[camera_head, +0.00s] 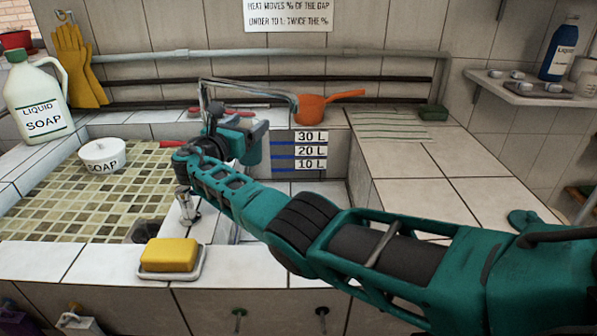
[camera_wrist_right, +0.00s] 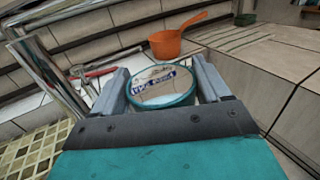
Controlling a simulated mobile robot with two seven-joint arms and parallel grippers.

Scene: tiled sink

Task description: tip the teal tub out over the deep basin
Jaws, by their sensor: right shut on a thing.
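The teal tub (camera_wrist_right: 163,109) is between the two grey fingers of my right gripper (camera_wrist_right: 162,78) in the right wrist view. Its round mouth faces up toward the camera, and something pale with dark markings shows inside. In the head view the tub (camera_head: 252,151) hangs at the gripper's far side, partly hidden by it. My right gripper (camera_head: 236,128) is shut on the tub, at the left part of the deep basin (camera_head: 335,152). Litre marks show on that basin's back wall; my arm hides much of its floor. My left gripper is not in view.
A chrome faucet (camera_head: 250,88) arches behind the gripper. An orange pan (camera_head: 312,108) sits on the back ledge. A yellow sponge (camera_head: 169,254) lies on a dish at the front edge. A white soap pot (camera_head: 103,155) stands on the tiled drainer at left. The right counter is mostly clear.

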